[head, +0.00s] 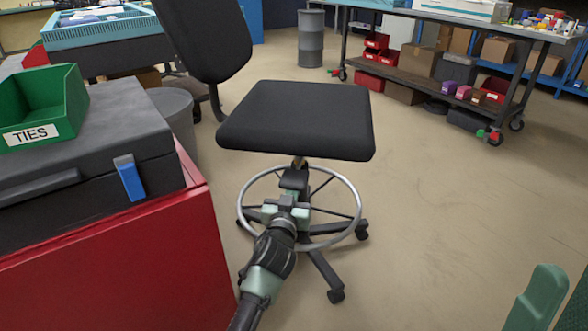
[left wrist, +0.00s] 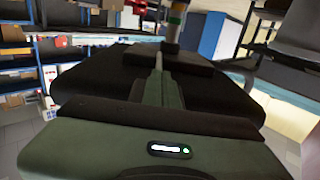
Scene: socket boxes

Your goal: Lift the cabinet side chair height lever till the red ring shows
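The chair beside the red cabinet has a flat black seat (head: 300,118), a backrest and a silver foot ring (head: 352,190). My left gripper (head: 291,192) is under the front of the seat, close to the chair's column. The left wrist view shows the seat's dark underside (left wrist: 95,82) and a thin grey lever (left wrist: 158,60) at the tip of my left gripper (left wrist: 160,78). Whether the fingers are closed on the lever is hidden. A post with green and yellowish-orange bands (left wrist: 175,18) stands behind it; I make out no clear red ring.
The red cabinet (head: 120,260) stands close on the left, bearing a dark case (head: 90,150) and a green TIES bin (head: 50,105). A wheeled cart (head: 440,90) is at the back right. The floor right of the chair is clear.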

